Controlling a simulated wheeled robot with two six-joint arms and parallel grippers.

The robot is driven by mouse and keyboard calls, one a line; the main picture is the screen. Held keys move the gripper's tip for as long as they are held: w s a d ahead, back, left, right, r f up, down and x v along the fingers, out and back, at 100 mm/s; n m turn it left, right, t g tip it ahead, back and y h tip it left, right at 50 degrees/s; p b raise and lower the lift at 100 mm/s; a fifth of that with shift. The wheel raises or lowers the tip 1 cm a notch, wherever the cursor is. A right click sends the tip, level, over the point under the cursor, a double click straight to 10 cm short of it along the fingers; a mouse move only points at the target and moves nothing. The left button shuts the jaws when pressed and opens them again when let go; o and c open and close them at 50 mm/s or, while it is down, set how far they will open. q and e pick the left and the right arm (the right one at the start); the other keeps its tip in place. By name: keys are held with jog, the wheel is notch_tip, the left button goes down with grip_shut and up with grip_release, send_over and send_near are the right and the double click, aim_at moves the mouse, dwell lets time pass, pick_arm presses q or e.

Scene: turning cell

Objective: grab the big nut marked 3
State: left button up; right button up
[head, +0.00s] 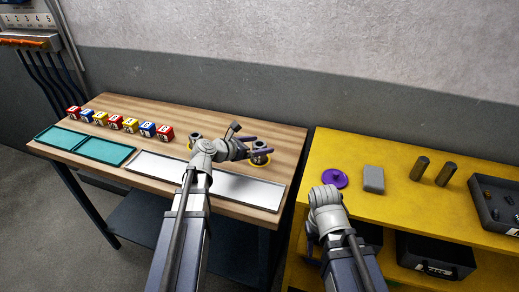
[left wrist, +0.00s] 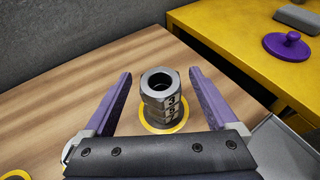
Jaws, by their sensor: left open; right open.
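The big nut marked 3 (left wrist: 160,84) is the top one of a stack of grey hex nuts in the left wrist view. Lower nuts (left wrist: 160,113) bear a 5 and a less clear mark, perhaps a 2. The stack stands upright inside a yellow ring on the wooden bench; in the head view the stack (head: 260,158) is partly covered by my gripper. My left gripper (left wrist: 160,73) is open, with one purple finger on each side of the stack, apart from it. My right arm's wrist (head: 326,207) is over the yellow table's near left edge; its fingers are hidden.
Another nut stack (head: 194,141) stands left of my left gripper. Numbered coloured blocks (head: 115,122), teal trays (head: 104,151) and a white tray (head: 165,166) are on the bench. The yellow table (head: 400,205) holds a purple knobbed disc (head: 335,179), a grey block (head: 373,179) and two cylinders (head: 419,168).

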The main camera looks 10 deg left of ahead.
pick_arm(q)
jog(key=shift+c, duration=0.4)
grip_shut()
